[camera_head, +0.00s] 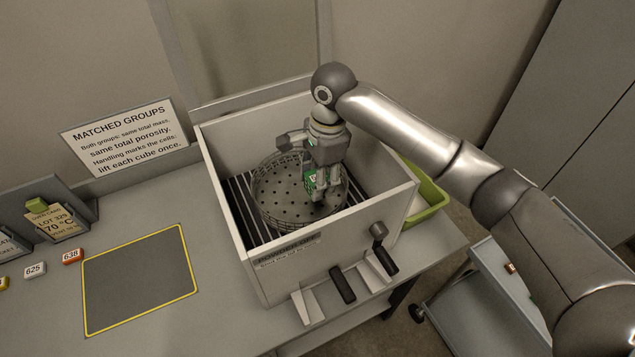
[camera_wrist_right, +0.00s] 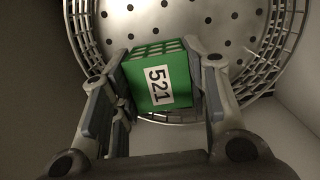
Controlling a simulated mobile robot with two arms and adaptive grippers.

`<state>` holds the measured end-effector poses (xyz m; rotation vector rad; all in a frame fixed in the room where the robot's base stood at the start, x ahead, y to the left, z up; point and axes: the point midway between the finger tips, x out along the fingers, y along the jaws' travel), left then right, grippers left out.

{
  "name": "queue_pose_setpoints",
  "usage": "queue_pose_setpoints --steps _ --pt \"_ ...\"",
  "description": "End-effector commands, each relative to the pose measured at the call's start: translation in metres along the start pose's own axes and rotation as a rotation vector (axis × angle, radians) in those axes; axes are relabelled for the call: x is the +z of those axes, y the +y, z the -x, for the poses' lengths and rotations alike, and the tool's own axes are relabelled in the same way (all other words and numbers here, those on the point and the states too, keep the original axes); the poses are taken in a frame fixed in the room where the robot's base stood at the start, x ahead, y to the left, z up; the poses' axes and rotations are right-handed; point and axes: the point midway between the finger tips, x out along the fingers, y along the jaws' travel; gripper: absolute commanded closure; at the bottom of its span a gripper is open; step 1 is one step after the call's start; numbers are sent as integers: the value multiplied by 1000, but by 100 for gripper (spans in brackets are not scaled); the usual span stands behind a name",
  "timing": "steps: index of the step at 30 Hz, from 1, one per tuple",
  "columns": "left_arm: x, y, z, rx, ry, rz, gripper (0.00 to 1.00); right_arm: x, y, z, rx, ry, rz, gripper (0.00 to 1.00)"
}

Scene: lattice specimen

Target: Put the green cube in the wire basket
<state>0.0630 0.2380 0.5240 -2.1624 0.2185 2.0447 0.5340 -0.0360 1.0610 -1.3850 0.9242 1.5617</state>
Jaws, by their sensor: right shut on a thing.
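The wire basket (camera_head: 280,208) is round with a perforated metal floor and sits on dark bars inside an open white box. My right gripper (camera_head: 318,190) reaches down into the box, over the right part of the basket. It is shut on the green cube (camera_head: 309,181), which is partly hidden by the fingers in the head view. In the right wrist view the green cube (camera_wrist_right: 160,76), labelled 521, sits between the finger pads, with the basket's perforated floor and wire rim (camera_wrist_right: 285,60) beyond it. I cannot tell whether the cube touches the basket floor. My left gripper is not in view.
The white box (camera_head: 232,235) has walls around the basket and handles at its front. A green tray (camera_head: 428,190) stands behind its right side. A yellow-edged grey mat (camera_head: 140,280) lies bare at left, beside small number tags (camera_head: 72,256). A sign (camera_head: 122,137) stands behind.

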Motion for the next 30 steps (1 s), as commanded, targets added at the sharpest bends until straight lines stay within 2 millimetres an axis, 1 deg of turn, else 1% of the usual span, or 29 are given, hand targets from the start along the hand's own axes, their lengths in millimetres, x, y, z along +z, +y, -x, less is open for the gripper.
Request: queue_pose_setpoints --steps 1,4,6,9,13,17,18,21,22,30 --pt "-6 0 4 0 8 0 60 -1 2 -8 6 1 -1 84" --pt "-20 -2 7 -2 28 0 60 -3 1 -21 3 2 -1 84" --pt "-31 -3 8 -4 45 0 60 -4 1 -26 3 2 0 84" --pt "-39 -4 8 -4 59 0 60 -4 0 -28 1 1 1 84" --pt "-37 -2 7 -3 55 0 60 -4 0 -28 1 1 1 84" --pt "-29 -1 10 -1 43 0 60 -4 1 -30 2 0 0 84" --pt "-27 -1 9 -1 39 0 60 -4 0 -30 2 0 0 53" --pt "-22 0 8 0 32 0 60 -4 0 -30 2 1 0 40" --pt "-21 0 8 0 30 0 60 -4 0 -30 2 1 0 36" --pt "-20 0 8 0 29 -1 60 -4 0 -30 1 1 1 36"
